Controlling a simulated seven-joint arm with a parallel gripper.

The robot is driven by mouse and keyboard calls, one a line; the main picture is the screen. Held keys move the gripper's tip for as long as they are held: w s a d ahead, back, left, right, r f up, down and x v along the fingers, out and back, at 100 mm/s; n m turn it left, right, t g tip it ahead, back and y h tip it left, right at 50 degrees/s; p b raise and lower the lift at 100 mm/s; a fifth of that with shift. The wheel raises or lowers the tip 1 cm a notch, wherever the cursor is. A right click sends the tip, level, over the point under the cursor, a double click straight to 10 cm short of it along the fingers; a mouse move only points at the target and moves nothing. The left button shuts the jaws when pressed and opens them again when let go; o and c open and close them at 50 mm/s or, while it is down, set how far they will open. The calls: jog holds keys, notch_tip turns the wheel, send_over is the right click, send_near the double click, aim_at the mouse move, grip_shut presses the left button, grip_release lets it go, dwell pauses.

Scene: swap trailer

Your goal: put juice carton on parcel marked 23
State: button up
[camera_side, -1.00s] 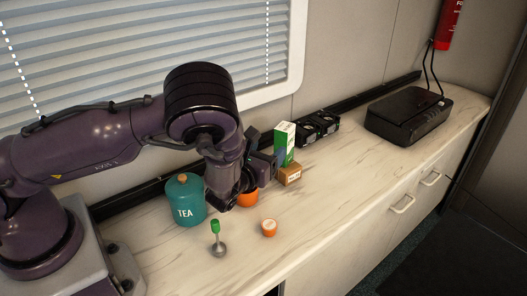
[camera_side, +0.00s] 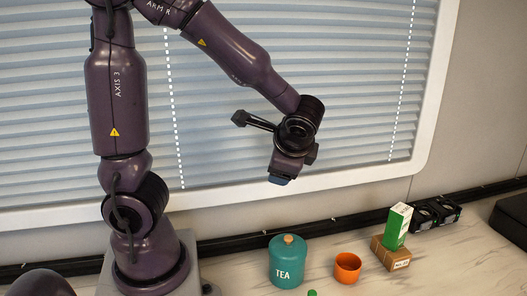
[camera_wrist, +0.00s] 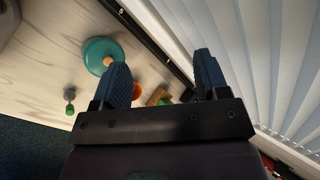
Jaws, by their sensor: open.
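The juice carton (camera_side: 396,226), white and green, stands slightly tilted on top of a brown cardboard parcel (camera_side: 389,255). The parcel's label is too small to read surely. In the wrist view the parcel (camera_wrist: 155,96) and a green bit of the carton (camera_wrist: 164,102) show far below, between my fingers. My gripper (camera_side: 280,180) is high above the counter, left of the carton and well apart from it. In the wrist view its two blue fingers (camera_wrist: 162,62) are spread with nothing between them.
A teal tea canister (camera_side: 287,264) and an orange bowl (camera_side: 347,268) stand left of the parcel. A green-handled scoop (camera_wrist: 69,101) lies nearer the counter's front edge. A black fan-like unit (camera_side: 437,213) and a black box (camera_side: 513,217) are right. The window blind is close behind.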

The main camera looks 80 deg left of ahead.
jog(key=s+d+r+n+t+h, duration=0.5)
jog(key=s+d+r+h, duration=0.1)
jog(key=d, duration=0.4)
jog(key=shift+s+r+h, duration=0.35)
jog(key=shift+r+h, duration=0.25)
jog(key=shift+h, duration=0.5)
